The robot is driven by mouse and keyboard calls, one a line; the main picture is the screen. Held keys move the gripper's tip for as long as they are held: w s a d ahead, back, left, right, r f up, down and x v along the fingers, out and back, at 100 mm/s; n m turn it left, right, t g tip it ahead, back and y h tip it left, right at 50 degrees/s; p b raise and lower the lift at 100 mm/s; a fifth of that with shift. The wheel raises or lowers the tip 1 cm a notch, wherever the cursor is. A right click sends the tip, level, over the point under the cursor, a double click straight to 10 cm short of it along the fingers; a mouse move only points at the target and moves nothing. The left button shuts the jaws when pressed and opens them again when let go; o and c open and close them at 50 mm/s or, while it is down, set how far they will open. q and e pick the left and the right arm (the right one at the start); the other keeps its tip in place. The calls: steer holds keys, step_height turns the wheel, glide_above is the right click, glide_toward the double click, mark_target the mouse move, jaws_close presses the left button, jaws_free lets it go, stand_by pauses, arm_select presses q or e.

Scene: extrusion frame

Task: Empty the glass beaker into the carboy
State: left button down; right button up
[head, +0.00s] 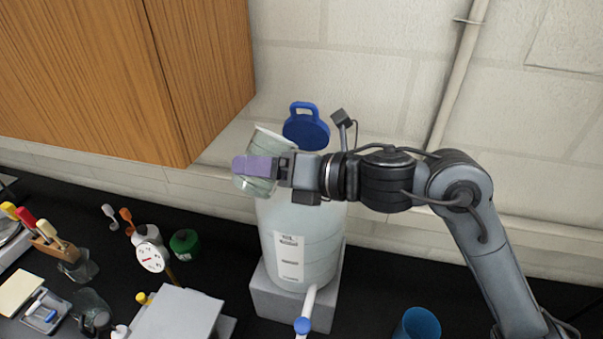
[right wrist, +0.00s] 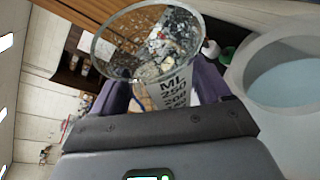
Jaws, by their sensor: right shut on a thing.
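The glass beaker (head: 262,150) is held up in my right gripper (head: 262,168), whose purple fingers are shut on its side. It is tilted in the head view, above the left side of the carboy's top. In the right wrist view, the beaker (right wrist: 160,50) shows its round rim and ML markings; I cannot tell how much liquid is in it. The whitish carboy (head: 300,245) stands on a grey block, with its mouth partly hidden behind my gripper. Its open mouth shows in the right wrist view (right wrist: 290,75), beside the beaker. My left gripper is not in view.
A blue cap with a handle (head: 306,128) shows behind the carboy's top. A spigot pipe with a blue end (head: 303,325) runs forward from the carboy. A wooden cabinet (head: 110,70) hangs at upper left. A blue cup (head: 417,325) stands at lower right, and bottles and tools crowd the left.

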arm_select(q)
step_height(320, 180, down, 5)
steer(key=b, duration=0.5)
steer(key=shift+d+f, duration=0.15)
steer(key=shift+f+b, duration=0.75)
steer(key=shift+b, duration=0.25)
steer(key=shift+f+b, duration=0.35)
arm_select(e)
step_height(320, 180, down, 6)
steer(key=s+a+n+t+h, duration=0.2)
steer(key=n+h, duration=0.1)
steer(key=n, duration=0.2)
steer(key=shift+s+a+n, duration=0.3)
steer(key=shift+s+a, duration=0.05)
steer(key=shift+s, duration=0.05)
